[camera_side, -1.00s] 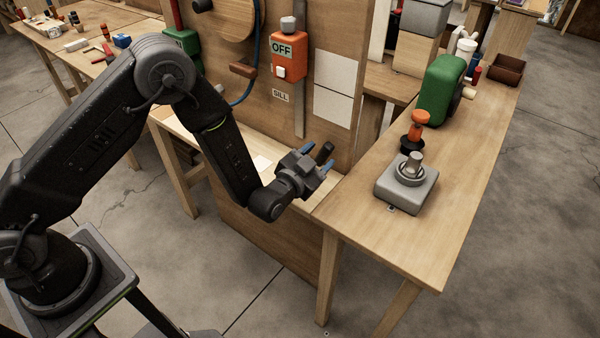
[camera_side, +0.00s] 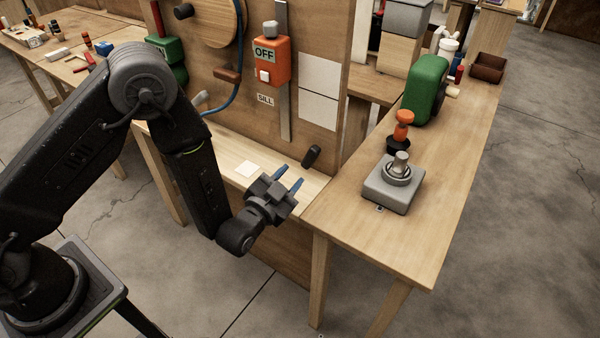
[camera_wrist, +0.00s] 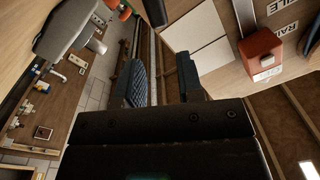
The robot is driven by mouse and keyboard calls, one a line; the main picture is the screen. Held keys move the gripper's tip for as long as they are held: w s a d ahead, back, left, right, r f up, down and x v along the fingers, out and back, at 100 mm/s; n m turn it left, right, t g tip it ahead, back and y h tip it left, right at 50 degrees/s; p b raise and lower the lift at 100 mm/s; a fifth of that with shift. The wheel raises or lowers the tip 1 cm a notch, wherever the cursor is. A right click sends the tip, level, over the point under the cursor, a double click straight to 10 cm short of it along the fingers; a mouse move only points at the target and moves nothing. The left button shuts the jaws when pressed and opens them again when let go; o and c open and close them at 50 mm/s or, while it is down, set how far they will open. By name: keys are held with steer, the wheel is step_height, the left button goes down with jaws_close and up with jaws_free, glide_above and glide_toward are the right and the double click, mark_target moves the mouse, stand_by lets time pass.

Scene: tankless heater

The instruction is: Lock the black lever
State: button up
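The black lever (camera_side: 311,156) is a short dark cylinder low on the wooden panel, just above the light sill board. It leans up and to the right in the side view. My gripper (camera_side: 288,179), with blue-tipped fingers, is in front of it, below and left of it in that view. The fingers are open and empty, with a visible gap to the lever. In the wrist view my gripper (camera_wrist: 163,82) shows its two fingers spread apart. A dark piece at the top edge there, probably the lever (camera_wrist: 155,11), is partly cut off.
A grey base with a round knob (camera_side: 394,184), an orange-topped black piece (camera_side: 401,132) and a green housing (camera_side: 424,89) stand on the right bench. The bench's front end is clear.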

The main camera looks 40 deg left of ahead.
mark_target(320, 151)
steer(key=w+d+m+y, duration=0.1)
steer(key=y, duration=0.1)
steer(key=w+d+m+y, duration=0.1)
steer(key=d+y, duration=0.1)
steer(key=w+d+m+t+y, duration=0.1)
steer(key=w+d+m+y, duration=0.1)
steer(key=shift+f+y, duration=0.25)
steer(key=shift+y, duration=0.05)
steer(key=c, duration=0.6)
steer(key=d+m+g+y, duration=0.1)
steer(key=y, duration=0.1)
steer(key=s+d+f+m+g+y, duration=0.1)
steer(key=d+y, duration=0.1)
steer(key=s+d+f+m+g+y, duration=0.1)
steer(key=y, duration=0.1)
steer(key=shift+d+f+y, duration=0.15)
steer(key=shift+d+y, duration=0.25)
steer(key=shift+d+f+m+g, duration=0.15)
steer(key=shift+m+g, duration=0.15)
steer(key=shift+g, duration=0.2)
steer(key=x, duration=0.9)
steer(key=shift+w+a+r, duration=0.15)
steer(key=shift+a+r, duration=0.05)
steer(key=shift+a, duration=0.15)
steer(key=a+r+n+g, duration=0.1)
steer(key=n, duration=0.1)
steer(key=a+r+n+g+h, duration=0.1)
steer(key=shift+a+n+g, duration=0.3)
steer(key=shift+n+g, duration=0.1)
